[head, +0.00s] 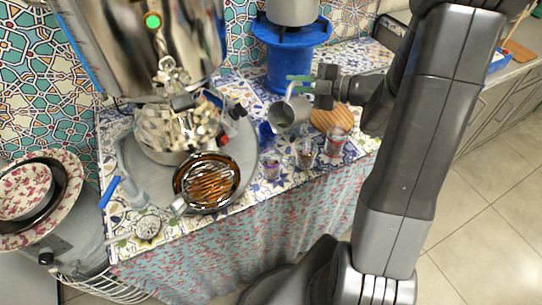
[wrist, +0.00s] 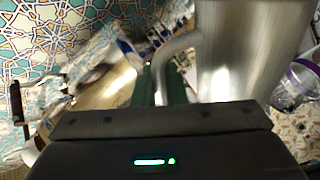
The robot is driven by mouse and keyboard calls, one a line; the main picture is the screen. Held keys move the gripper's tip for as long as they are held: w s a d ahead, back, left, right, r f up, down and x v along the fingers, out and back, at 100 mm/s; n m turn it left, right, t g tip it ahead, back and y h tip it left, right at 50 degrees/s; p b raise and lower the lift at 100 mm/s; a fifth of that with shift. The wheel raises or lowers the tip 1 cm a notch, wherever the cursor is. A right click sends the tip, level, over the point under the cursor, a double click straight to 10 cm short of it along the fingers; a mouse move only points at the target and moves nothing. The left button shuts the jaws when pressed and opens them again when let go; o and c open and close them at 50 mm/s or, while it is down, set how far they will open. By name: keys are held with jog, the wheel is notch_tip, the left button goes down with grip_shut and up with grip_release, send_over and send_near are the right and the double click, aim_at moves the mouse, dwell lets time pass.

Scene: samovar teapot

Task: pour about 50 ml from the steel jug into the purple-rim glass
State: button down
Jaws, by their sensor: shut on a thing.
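The steel jug (head: 288,116) hangs in the air over the patterned cloth, above and behind the row of glasses. My gripper (head: 300,84) is shut on its handle with green fingertips; the jug body (wrist: 245,50) fills the upper right of the wrist view. The jug looks slightly tilted, and its contents are hidden. The purple-rim glass (wrist: 296,82) shows at the right edge of the wrist view, beside the jug and apart from it. In the head view it appears to be the leftmost small glass (head: 271,168). No stream of liquid shows.
Two more glasses, (head: 305,153) and (head: 336,141), stand to the right. A round wooden board (head: 333,118) lies behind them. A large samovar (head: 150,45), a round tray (head: 242,155) and an orange-glowing heater (head: 207,182) are at left. A blue stand (head: 280,65) is behind.

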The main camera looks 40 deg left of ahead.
jog(key=shift+s+d+n+b, duration=0.15)
jog(key=shift+s+n+b, duration=0.4)
jog(key=shift+b, duration=0.15)
dwell(0.8)
jog(key=shift+s+d+f+n+t+b, duration=0.15)
jog(key=shift+s+f+n+t+b, duration=0.3)
jog(key=shift+b, duration=0.75)
dwell(1.0)
jog(key=r+p, duration=0.1)
jog(key=p, duration=0.1)
jog(key=w+r+m+g+p, duration=0.1)
jog(key=p, duration=0.1)
jog(key=shift+w+a+r, duration=0.15)
jog(key=shift+a, duration=0.05)
jog(key=shift+w+a+f+m+p, duration=0.1)
jog(key=shift+w+f+m+p, duration=0.35)
jog(key=shift+m+p, duration=0.3)
jog(key=shift+w+a+f+m, duration=0.1)
jog(key=shift+w+f+m, duration=0.15)
jog(key=shift+f+m, duration=0.1)
jog(key=shift+w+r+m+g+p, duration=0.1)
jog(key=shift+w+m+g+p, duration=0.05)
jog(key=shift+m+g+p, duration=0.2)
jog(key=shift+w+a+m+p, duration=0.1)
jog(key=shift+w+m+p, duration=0.2)
jog(key=shift+m, duration=0.05)
dwell(0.3)
